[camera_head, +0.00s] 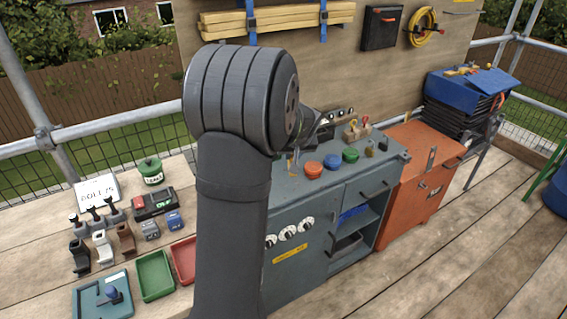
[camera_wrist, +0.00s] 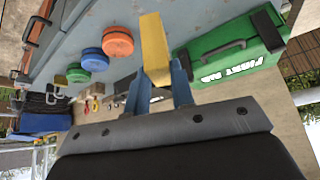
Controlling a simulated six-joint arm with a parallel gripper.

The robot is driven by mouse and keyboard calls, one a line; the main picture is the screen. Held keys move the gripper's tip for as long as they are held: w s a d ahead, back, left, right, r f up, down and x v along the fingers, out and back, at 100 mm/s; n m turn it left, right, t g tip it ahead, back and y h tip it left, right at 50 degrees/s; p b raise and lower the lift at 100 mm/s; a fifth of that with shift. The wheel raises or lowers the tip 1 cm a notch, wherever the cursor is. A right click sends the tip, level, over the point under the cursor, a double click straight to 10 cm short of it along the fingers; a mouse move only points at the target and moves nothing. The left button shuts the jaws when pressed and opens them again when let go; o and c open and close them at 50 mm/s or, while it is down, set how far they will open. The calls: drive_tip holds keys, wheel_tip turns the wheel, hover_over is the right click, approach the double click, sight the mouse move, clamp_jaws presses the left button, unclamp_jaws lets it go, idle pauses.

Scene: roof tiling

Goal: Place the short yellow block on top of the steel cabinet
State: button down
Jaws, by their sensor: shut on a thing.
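My gripper (camera_wrist: 161,76) shows in the wrist view with its two blue fingers shut on a short yellow block (camera_wrist: 154,42). The block sticks out past the fingertips towards the grey-blue top of the steel cabinet (camera_wrist: 108,18). I cannot tell whether the block touches that top. In the head view the steel cabinet (camera_head: 303,261) stands right of my arm, with white dials on its front and open shelves. My arm hides the left part of the cabinet there, and most of my gripper and the block.
Orange (camera_head: 313,169), blue (camera_head: 332,161) and green (camera_head: 350,155) round things sit on the cabinet top. A green first-aid case (camera_wrist: 235,50) lies close beside the block in the wrist view. An orange cabinet (camera_head: 415,190) adjoins on the right.

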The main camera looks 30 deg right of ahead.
drive_tip(key=shift+w+a+f, duration=0.4)
drive_tip(key=shift+w+f, duration=0.5)
drive_tip(key=shift+f, duration=0.35)
drive_tip(key=shift+w+a+f, duration=0.4)
drive_tip(key=shift+w+f, duration=0.55)
drive_tip(key=shift+f, duration=0.3)
drive_tip(key=shift+w+a+f, duration=0.4)
drive_tip(key=shift+w+f, duration=0.5)
drive_tip(key=shift+f, duration=0.35)
drive_tip(key=shift+f, duration=0.15)
drive_tip(key=c, duration=1.2)
unclamp_jaws()
drive_tip(key=shift+c, duration=0.2)
drive_tip(key=shift+s+r, duration=0.2)
drive_tip(key=shift+r, duration=0.35)
drive_tip(key=v, duration=1.1)
drive_tip(key=shift+a, duration=0.1)
